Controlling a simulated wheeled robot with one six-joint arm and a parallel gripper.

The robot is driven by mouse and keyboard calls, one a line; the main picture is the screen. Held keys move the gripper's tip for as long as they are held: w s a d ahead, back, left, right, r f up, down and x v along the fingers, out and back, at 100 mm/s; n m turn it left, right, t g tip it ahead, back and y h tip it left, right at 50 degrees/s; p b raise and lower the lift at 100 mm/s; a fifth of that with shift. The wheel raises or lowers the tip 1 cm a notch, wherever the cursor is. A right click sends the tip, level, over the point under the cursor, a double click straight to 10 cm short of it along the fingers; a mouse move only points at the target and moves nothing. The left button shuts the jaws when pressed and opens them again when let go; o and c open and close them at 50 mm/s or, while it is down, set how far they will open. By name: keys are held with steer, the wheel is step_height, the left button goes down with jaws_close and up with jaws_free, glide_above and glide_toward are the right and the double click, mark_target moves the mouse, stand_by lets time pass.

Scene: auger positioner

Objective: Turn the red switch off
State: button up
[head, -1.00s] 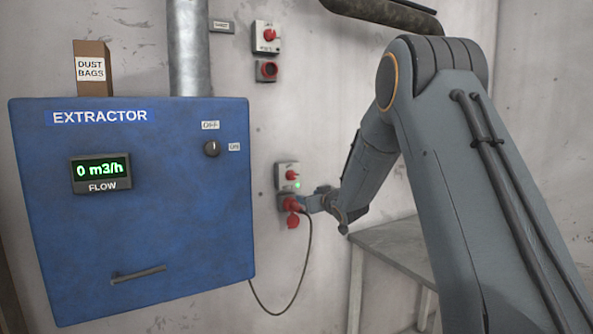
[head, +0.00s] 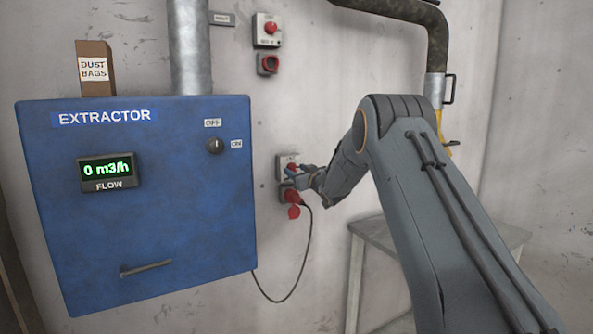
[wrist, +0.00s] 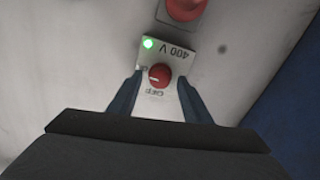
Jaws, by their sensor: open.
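The red switch is a round red knob (wrist: 160,76) on a grey plate (wrist: 177,62) marked 400 V and OFF, upside down in the wrist view. A white mark on the knob lies roughly sideways, away from the OFF label (wrist: 155,92). A green lamp (wrist: 148,44) on the plate is lit. In the head view the switch box (head: 284,160) is on the wall right of the blue cabinet, partly hidden by my gripper (head: 305,172). My gripper (wrist: 158,90) is open, its fingers on either side of the knob; I cannot tell whether they touch it.
A red plug in a socket (head: 292,196) with a hanging black cable (head: 300,262) is just below the switch. Another red switch (head: 268,29) and socket (head: 267,65) are higher up. The blue extractor cabinet (head: 190,210) is left; a grey table (head: 375,233) is right.

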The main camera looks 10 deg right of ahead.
steer(key=c, duration=1.1)
steer(key=shift+o, duration=0.2)
steer(key=shift+n+b, duration=0.3)
steer(key=shift+b, duration=0.2)
steer(key=n+b, duration=0.2)
steer(key=b, duration=0.1)
steer(key=n+b, duration=0.1)
steer(key=b, duration=0.1)
steer(key=shift+w+f+n, duration=0.1)
steer(key=shift+f+n, duration=0.15)
steer(key=shift+n, duration=0.05)
steer(key=n+b, duration=0.4)
steer(key=b, duration=0.2)
steer(key=n+b, duration=0.5)
steer(key=b, duration=0.1)
steer(key=n+b, duration=0.5)
steer(key=shift+r+y+b, duration=0.1)
steer(key=shift+y+b, duration=0.2)
